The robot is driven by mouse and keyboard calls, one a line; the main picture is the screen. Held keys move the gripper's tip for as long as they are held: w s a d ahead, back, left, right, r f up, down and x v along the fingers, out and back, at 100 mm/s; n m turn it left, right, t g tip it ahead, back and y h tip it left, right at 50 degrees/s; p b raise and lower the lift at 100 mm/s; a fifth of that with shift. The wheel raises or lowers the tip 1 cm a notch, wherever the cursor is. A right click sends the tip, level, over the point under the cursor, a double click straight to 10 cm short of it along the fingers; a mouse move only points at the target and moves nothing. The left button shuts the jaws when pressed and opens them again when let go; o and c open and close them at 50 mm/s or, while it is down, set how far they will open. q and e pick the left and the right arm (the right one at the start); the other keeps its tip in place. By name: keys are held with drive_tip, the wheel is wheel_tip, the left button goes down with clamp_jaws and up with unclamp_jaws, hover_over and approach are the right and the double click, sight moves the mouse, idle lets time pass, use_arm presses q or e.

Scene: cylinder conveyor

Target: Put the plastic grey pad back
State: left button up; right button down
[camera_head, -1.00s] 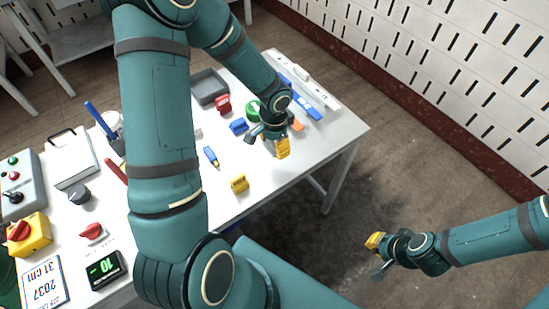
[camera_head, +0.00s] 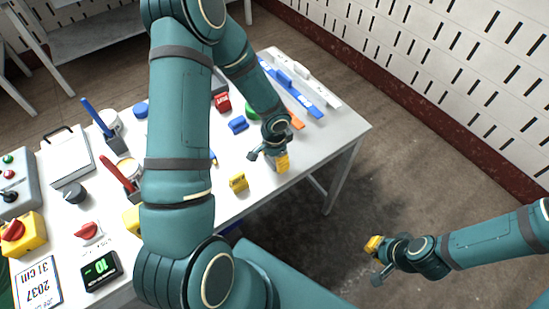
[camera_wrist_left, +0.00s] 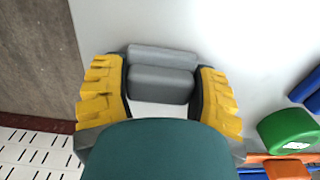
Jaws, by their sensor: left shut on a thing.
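The grey pad (camera_wrist_left: 160,82) is a smooth, rounded grey block in the left wrist view, with a second grey part along its far side. My left gripper (camera_wrist_left: 163,100) is shut on it, one yellow-padded finger at each side. In the head view my left gripper (camera_head: 269,160) is low over the right part of the white table (camera_head: 318,142), near its front edge. The pad is mostly hidden there, and I cannot tell whether it touches the table. My right gripper (camera_head: 374,260) is empty with fingers apart, off the table at the lower right.
A green round piece (camera_wrist_left: 287,130) and an orange piece (camera_wrist_left: 287,169) lie near the left gripper. A yellow block (camera_head: 238,182), a blue block (camera_head: 238,124) and a red block (camera_head: 222,102) stand on the table. Blue (camera_head: 303,97) and white (camera_head: 318,87) rails lie at the right.

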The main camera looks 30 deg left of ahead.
use_arm(q)
drive_tip(key=o, duration=1.1)
drive_tip(key=shift+f, duration=0.1)
drive_tip(key=shift+r, duration=0.25)
wheel_tip(320, 180, up, 11)
drive_tip(key=p, duration=0.3)
drive_tip(key=s+d+f+n+h, duration=0.1)
drive_tip(key=s+d+f+n, duration=0.1)
drive_tip(key=d, duration=0.3)
drive_tip(key=s+d+f+n+t+h, duration=0.1)
drive_tip(key=s+d+f+n, duration=0.1)
drive_tip(key=d+f, duration=0.3)
drive_tip(key=s+d+f+n+t+h, duration=0.1)
drive_tip(key=s+d+f+n, duration=0.1)
drive_tip(key=s+d+f, duration=0.2)
drive_tip(key=d, duration=0.3)
drive_tip(key=shift+s+n+h, duration=0.15)
drive_tip(key=shift+n+h, duration=0.15)
drive_tip(key=shift+h, duration=0.1)
drive_tip(key=shift+d, duration=0.1)
